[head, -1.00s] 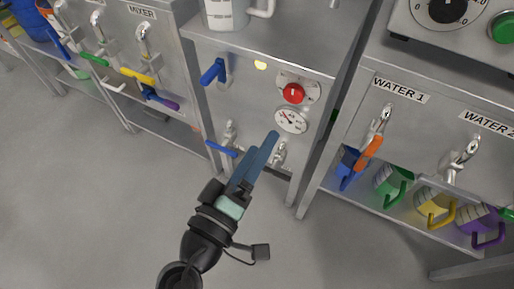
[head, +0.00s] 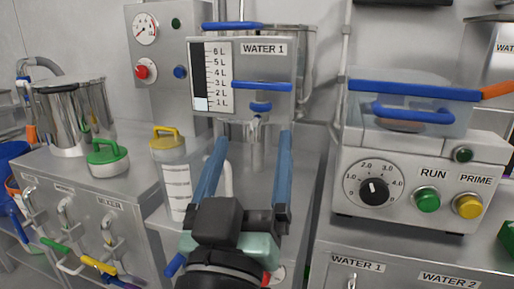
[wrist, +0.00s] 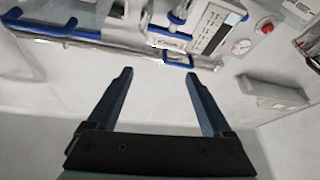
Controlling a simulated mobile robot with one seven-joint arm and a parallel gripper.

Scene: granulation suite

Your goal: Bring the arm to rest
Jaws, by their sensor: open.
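My gripper (head: 247,155) is in the middle of the head view, pointing away from me with its two blue fingers spread apart. It is open and nothing is between the fingers. It is in front of the box labelled WATER 1 (head: 268,62), which has a level scale and blue handles. In the wrist view my gripper (wrist: 160,75) also shows wide apart and empty, with a pale wall beyond it. Whether the fingers touch anything is hard to tell, but no contact shows.
A pump box (head: 405,185) with a dial and buttons stands at right. A yellow-lidded container (head: 176,180) and a green-lidded jar (head: 108,158) stand at left, near steel vessels (head: 60,115). Taps (head: 68,215) line the mixer bench front.

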